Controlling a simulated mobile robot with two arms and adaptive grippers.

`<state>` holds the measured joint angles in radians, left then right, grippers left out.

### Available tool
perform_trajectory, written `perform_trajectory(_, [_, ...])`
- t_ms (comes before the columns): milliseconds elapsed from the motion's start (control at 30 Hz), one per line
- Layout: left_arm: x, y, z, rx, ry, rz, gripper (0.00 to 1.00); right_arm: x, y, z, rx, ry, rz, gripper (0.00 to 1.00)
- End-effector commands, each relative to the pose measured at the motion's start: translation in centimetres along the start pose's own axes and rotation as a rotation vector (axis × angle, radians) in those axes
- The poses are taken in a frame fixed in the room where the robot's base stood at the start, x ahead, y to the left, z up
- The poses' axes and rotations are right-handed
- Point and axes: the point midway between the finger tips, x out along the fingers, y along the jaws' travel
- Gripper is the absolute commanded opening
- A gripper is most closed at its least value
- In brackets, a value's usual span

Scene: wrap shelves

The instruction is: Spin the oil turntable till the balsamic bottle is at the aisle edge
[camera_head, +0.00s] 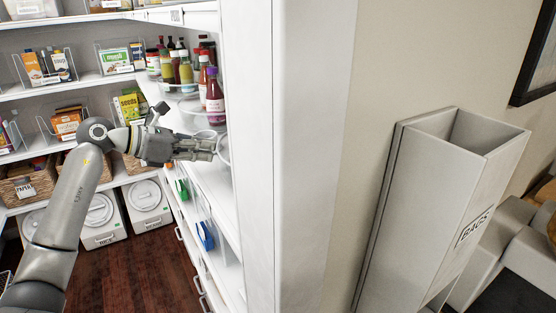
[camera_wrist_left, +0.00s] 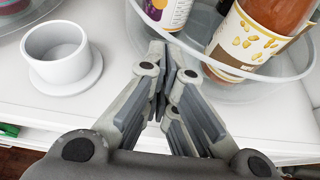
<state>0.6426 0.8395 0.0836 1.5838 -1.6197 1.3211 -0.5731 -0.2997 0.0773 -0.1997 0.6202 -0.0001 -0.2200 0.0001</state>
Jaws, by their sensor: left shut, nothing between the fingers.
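A clear round turntable (camera_wrist_left: 293,82) stands on a white shelf, with bottles inside its raised rim. One bottle with orange-brown contents and a cream label (camera_wrist_left: 246,40) leans in the wrist view; a bottle with a purple and white label (camera_wrist_left: 168,12) is beside it, cut off above. In the head view, a dark red bottle (camera_head: 214,97) stands near the shelf's front. I cannot tell which bottle is the balsamic. My left gripper (camera_head: 215,147) is shut and empty, low at the shelf front; its fingertips (camera_wrist_left: 166,62) are close to the turntable rim. Contact is unclear. My right gripper is not in view.
A white cup-like piece on a disc (camera_wrist_left: 64,60) is left of the fingers. Another turntable with bottles (camera_head: 178,86) stands deeper along the shelf. A white wall end (camera_head: 290,150) hides the shelf's right part. Baskets (camera_head: 28,185) and bins fill the back shelves.

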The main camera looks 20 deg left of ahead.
Motion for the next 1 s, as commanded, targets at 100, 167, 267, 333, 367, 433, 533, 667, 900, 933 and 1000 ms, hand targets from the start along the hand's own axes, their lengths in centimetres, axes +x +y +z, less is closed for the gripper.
perform_trajectory(100, [0.3,-0.2,0.1,0.001,0.000,0.000,0.00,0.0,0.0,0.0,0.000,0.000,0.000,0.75])
perform_trajectory(167, [0.4,-0.3,0.2,0.000,0.000,-0.001,0.00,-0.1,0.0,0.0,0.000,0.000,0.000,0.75])
perform_trajectory(267, [0.5,-0.4,0.2,0.000,0.000,0.000,0.00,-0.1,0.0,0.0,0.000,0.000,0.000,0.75])
perform_trajectory(333, [0.5,-0.4,0.2,0.000,0.000,-0.001,0.00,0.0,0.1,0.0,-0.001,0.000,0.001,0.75])
perform_trajectory(367, [0.5,-0.4,0.2,0.000,0.000,-0.001,0.00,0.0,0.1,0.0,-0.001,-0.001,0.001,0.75])
perform_trajectory(433, [0.4,-0.6,0.1,0.000,0.000,0.000,0.00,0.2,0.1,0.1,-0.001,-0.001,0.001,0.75])
perform_trajectory(533, [0.2,-0.9,-0.1,0.002,0.000,0.000,0.00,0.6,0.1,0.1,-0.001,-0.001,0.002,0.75])
perform_trajectory(667, [-0.1,-1.6,-0.3,0.001,0.001,0.000,0.00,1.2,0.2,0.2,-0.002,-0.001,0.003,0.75])
perform_trajectory(900, [-0.6,-2.4,-0.2,0.001,0.000,0.000,0.00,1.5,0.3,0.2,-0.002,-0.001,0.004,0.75])
perform_trajectory(933, [-0.6,-2.4,-0.2,0.000,0.000,0.000,0.00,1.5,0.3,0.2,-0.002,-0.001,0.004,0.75])
perform_trajectory(1000, [-0.6,-2.4,-0.2,0.000,0.000,0.000,0.00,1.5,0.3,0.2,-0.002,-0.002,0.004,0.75])
